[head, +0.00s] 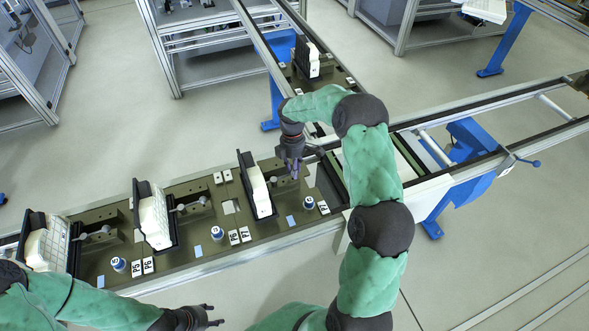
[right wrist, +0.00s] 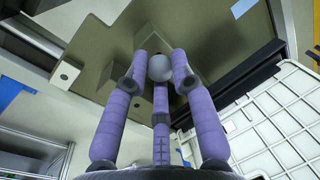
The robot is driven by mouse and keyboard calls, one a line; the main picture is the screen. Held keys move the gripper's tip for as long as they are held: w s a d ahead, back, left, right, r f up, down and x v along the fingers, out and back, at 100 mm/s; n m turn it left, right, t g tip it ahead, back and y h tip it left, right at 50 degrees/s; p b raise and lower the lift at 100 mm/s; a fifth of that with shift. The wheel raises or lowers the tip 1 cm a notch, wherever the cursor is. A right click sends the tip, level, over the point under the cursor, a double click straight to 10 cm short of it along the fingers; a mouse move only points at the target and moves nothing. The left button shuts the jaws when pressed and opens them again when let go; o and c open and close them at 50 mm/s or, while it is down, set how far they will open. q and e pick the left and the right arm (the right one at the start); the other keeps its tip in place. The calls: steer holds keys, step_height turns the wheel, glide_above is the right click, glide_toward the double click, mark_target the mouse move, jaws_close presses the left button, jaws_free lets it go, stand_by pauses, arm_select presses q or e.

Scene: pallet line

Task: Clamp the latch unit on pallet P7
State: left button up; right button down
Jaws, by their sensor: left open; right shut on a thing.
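The latch unit (head: 259,190), a white ribbed block with a black back plate, stands upright on the pallet beside the P7 label (head: 245,234). To its right is the clamp, which my right gripper partly hides in the head view. My right gripper (head: 290,172) reaches down over it. In the right wrist view the purple fingers (right wrist: 160,85) are closed around a grey ball knob (right wrist: 158,68); the lever under it is mostly hidden. The white unit also shows at the lower right there (right wrist: 275,130). My left gripper (head: 213,316) is open and empty, in front of the line.
Two more white units (head: 153,217) (head: 46,245) stand on pallets to the left, with ball-knob levers (head: 182,207) beside them. Blue-and-white round parts (head: 308,203) sit along the near pallet edge. Another unit (head: 308,60) stands on the rear branch conveyor. The floor in front is clear.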

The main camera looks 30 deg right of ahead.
steer(key=c, duration=1)
jaws_free()
steer(key=shift+w, duration=0.1)
steer(key=shift+c, duration=0.2)
step_height(320, 180, up, 12)
steer(key=w, duration=0.2)
steer(key=shift+d, duration=0.45)
